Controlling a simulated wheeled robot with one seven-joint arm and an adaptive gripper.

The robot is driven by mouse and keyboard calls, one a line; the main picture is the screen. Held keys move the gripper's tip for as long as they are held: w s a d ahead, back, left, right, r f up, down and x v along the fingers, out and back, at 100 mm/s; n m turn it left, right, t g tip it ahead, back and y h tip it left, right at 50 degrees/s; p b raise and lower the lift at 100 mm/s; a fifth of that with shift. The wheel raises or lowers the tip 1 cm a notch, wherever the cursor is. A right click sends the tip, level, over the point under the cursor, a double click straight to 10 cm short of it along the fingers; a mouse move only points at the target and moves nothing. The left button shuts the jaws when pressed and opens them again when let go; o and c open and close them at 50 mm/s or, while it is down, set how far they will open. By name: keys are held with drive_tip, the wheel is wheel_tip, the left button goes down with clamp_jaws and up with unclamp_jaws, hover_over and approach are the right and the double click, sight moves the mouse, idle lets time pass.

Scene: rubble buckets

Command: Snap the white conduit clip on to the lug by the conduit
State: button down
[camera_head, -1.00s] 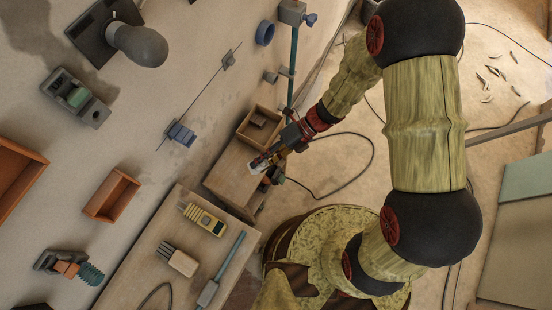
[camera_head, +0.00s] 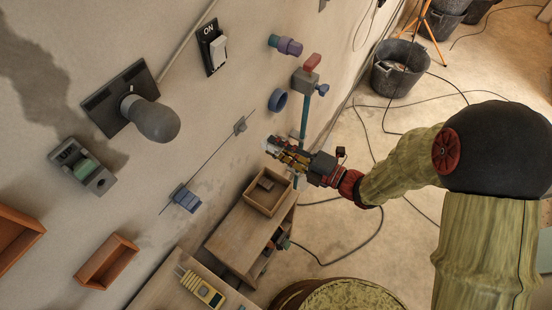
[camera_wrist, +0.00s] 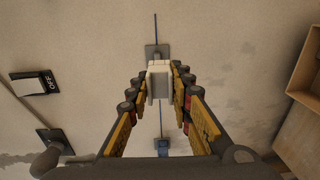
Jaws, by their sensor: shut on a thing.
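My gripper (camera_wrist: 160,88) is shut on the white conduit clip (camera_wrist: 158,70), a U-shaped piece held between the fingertips with its open side towards the wrist camera. In the head view my gripper (camera_head: 275,147) is near the wall, above the small wooden box, with the clip (camera_head: 268,146) at its tip. A thin straight conduit (camera_head: 213,162) runs along the wall. A small grey lug (camera_head: 240,125) sits at its upper end; in the wrist view the grey lug (camera_wrist: 155,50) shows just beyond the clip, partly hidden by it. I cannot tell whether they touch.
A blue-grey block (camera_head: 186,198) sits at the conduit's other end. A wooden box (camera_head: 267,190) stands on the bench (camera_head: 230,238) below my gripper.

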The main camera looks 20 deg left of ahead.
idle(0.3)
drive_tip(key=shift+p, duration=0.5)
drive_tip(key=shift+p+x, duration=0.45)
drive_tip(key=shift+x, duration=2.35)
drive_tip(key=shift+w+r, duration=0.1)
drive_tip(key=c, duration=2.2)
unclamp_jaws()
clamp_jaws()
